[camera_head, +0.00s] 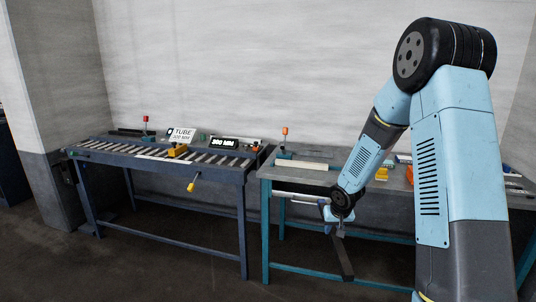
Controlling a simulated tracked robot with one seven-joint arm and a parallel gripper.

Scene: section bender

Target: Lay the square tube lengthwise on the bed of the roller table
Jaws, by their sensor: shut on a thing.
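The roller table (88,153) stands at the left on blue legs, its bed a row of grey rollers running left to right. My gripper (339,232) is low in front of the teal bench, to the right of the roller table and clear of it. It is shut on what looks like the square tube (345,259), a dark bar that slants down below the fingers towards the floor. The grip itself is small and partly hidden by my wrist, and the tube's far end is hard to make out.
A teal-legged bench (272,172) stands close right of the roller table, with a pale flat piece (301,165) on top. A light bar (300,197) shows at its front.

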